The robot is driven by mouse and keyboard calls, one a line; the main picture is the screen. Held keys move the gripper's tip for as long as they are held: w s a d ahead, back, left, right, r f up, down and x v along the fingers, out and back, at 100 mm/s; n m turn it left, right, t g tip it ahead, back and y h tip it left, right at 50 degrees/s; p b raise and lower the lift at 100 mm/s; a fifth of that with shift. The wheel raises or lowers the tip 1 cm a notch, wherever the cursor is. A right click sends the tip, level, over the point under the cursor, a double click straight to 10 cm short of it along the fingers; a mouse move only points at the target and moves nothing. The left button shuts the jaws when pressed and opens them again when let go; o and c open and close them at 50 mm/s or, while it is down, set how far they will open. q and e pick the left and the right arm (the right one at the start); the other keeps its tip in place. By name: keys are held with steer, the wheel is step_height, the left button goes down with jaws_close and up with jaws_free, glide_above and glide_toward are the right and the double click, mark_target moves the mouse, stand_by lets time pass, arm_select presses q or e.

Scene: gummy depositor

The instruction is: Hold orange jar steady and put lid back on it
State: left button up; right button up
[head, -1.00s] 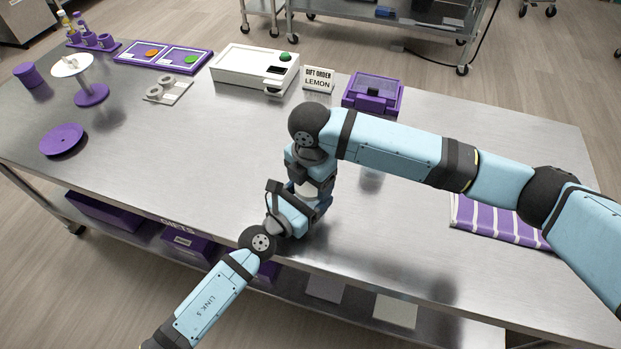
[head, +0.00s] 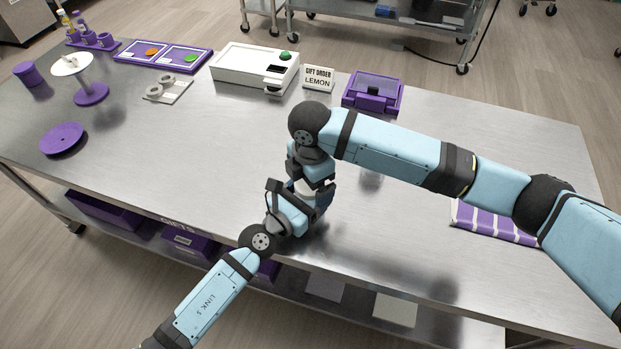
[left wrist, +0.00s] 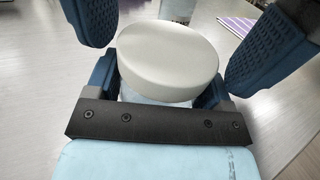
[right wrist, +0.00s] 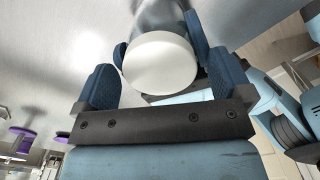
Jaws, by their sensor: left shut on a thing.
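The white round lid (left wrist: 168,60) lies over the mouth of the jar in the left wrist view. It also shows in the right wrist view (right wrist: 160,62). The jar (right wrist: 160,14) is clear and mostly hidden by lid and fingers; no orange shows, and I cannot tell whether the lid is fully seated. My left gripper (head: 312,204) is shut on the jar, below the lid. My right gripper (right wrist: 163,78) comes from above and is open, its fingers on either side of the lid with small gaps. In the head view (head: 307,187) the lid is a small white patch between the grippers.
A purple-striped cloth (head: 490,222) lies at right. A white machine (head: 255,68), a LEMON sign (head: 318,78) and a purple box (head: 373,92) stand along the back. A clear container (left wrist: 178,10) stands beyond the jar. The left-centre tabletop is clear.

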steer(key=shift+r, duration=2.3)
steer(key=shift+c, duration=0.4)
steer(key=shift+w+a+r+n, duration=0.1)
steer(key=shift+a+r+n, duration=0.1)
steer(key=shift+r+n, duration=1.1)
steer(key=shift+r, duration=0.15)
steer(key=shift+d+r+n, duration=0.2)
steer(key=shift+r+n, duration=0.1)
steer(key=shift+n, duration=0.1)
steer(key=shift+f, duration=0.1)
